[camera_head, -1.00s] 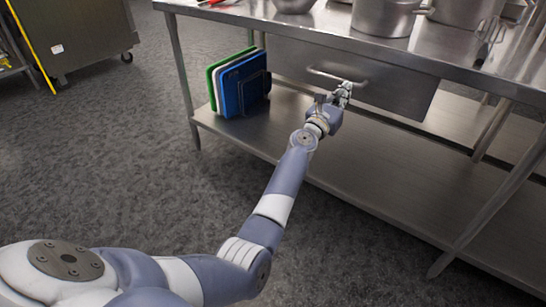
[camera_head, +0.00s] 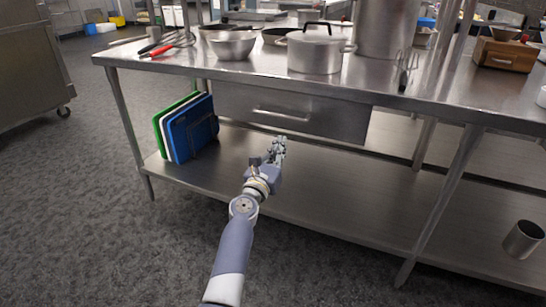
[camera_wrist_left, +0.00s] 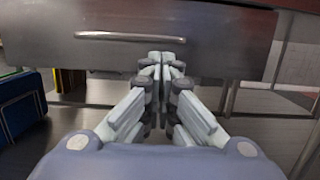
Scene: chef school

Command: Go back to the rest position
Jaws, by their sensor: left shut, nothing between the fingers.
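My left gripper (camera_head: 278,148) is shut and empty. In the head view it is in front of the steel table, just below the handle of the closed drawer (camera_head: 340,122). In the left wrist view the fingertips (camera_wrist_left: 161,62) are together, and the drawer handle (camera_wrist_left: 130,38) shows above them, apart from the fingers. My right gripper is in neither view.
The steel table (camera_head: 300,82) carries a lidded pot (camera_head: 315,52), a bowl (camera_head: 232,46) and a whisk (camera_head: 405,70). Blue, white and green boards (camera_head: 192,130) stand on the lower shelf (camera_head: 340,190). A metal cylinder (camera_head: 523,240) is at the shelf's right. Grey floor (camera_head: 80,220) is clear at left.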

